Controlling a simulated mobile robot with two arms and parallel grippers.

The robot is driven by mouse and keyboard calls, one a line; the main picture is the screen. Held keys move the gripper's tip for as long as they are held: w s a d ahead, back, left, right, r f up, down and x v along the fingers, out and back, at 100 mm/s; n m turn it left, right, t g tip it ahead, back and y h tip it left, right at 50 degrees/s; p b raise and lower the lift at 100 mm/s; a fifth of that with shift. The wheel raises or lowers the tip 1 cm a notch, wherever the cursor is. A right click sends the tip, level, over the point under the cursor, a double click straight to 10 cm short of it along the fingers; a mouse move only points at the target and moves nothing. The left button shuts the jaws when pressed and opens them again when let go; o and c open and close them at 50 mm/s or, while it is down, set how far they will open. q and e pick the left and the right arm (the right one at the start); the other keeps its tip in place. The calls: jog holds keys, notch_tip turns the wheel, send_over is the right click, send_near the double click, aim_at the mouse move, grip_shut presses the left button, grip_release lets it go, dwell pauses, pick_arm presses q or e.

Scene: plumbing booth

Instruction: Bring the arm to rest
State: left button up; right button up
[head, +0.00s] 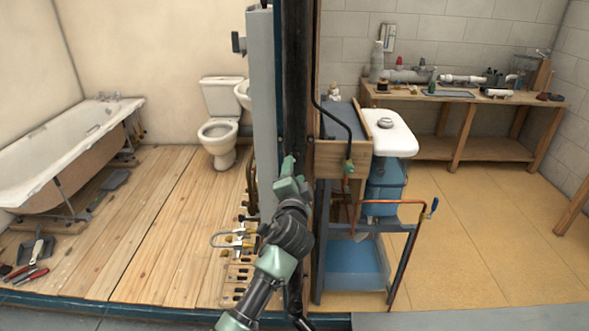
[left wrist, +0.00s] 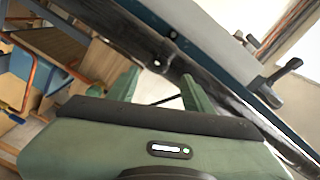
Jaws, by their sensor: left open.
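My left arm (head: 265,275) rises from the bottom middle of the head view, green and dark grey. Its gripper (head: 287,172) points up in front of the dark upright post (head: 297,70). The left wrist view shows the same gripper (left wrist: 160,88) with two green fingers apart and nothing held between them. The dark post crosses behind the fingers on a slant there; I cannot tell whether they touch it. My right gripper is not in view.
Left of the post are a bathtub (head: 60,150), a toilet (head: 218,130) and a wooden floor (head: 130,230). Close on the right stands a unit with a white basin (head: 390,135), blue tank (head: 385,185) and copper pipe (head: 410,240). A workbench (head: 460,97) stands at the back right.

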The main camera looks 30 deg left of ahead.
pick_arm(q)
jog(key=shift+s, duration=0.1)
dwell(0.4)
jog(key=s+d+f+g+h, duration=0.2)
jog(key=f, duration=0.9)
jog(key=s+d+f+g+h, duration=0.1)
jog(key=s+f, duration=0.2)
jog(key=f, duration=0.7)
jog(key=s+d+f+g+h, duration=0.2)
jog(key=f, duration=0.9)
jog(key=s+d+f+g, duration=0.2)
jog(key=s+f+g, duration=0.1)
jog(key=s+f, duration=0.85)
jog(key=s+d+f+n+g+h, duration=0.2)
jog(key=s+f+g, duration=0.1)
jog(key=s+f, duration=1.25)
jog(key=s+f+n+g, duration=0.1)
jog(key=s+f+g, duration=0.1)
jog(key=s, duration=1)
jog(key=s+f+n+g, duration=0.2)
jog(key=s+f, duration=0.2)
jog(key=s, duration=0.9)
jog(key=shift+s+f+h, duration=0.3)
jog(key=shift+f, duration=0.1)
jog(key=shift+w+d, duration=0.1)
